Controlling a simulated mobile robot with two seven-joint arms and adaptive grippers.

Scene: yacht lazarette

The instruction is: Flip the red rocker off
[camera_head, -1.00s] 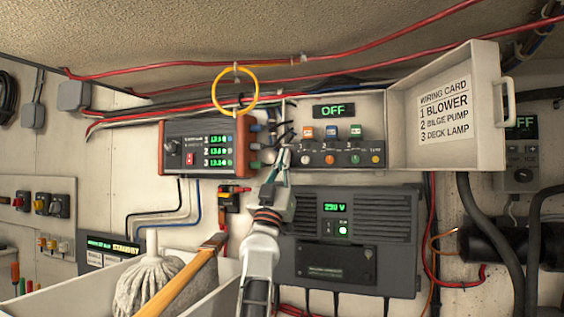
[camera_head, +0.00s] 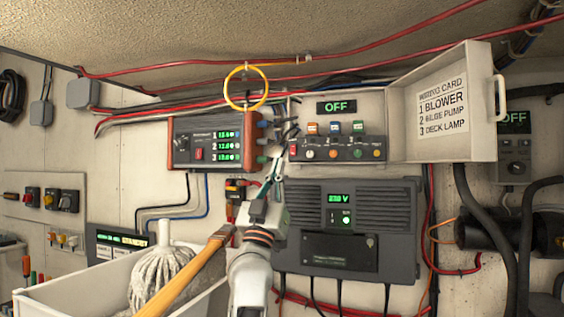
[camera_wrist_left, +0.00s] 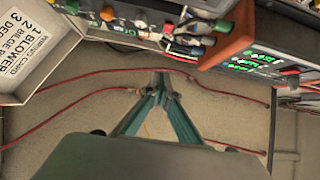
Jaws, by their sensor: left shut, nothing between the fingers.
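Two red rocker-like switches show, and I cannot tell which one the task names. One (camera_head: 199,154) is on the front of the orange-ended meter box (camera_head: 182,145). The other, a small red piece (camera_head: 293,149), is at the left end of the switch panel (camera_head: 337,141), whose display (camera_head: 337,107) reads OFF. The tilt of either is too small to tell. My right gripper is out of view.
The wiring card door (camera_head: 478,146) stands open at right. A grey inverter (camera_head: 397,250) is right of my gripper. A mop (camera_head: 158,275) and wooden handle (camera_head: 190,268) stand in a white bin at lower left. A yellow loop (camera_head: 229,88) and cables hang above.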

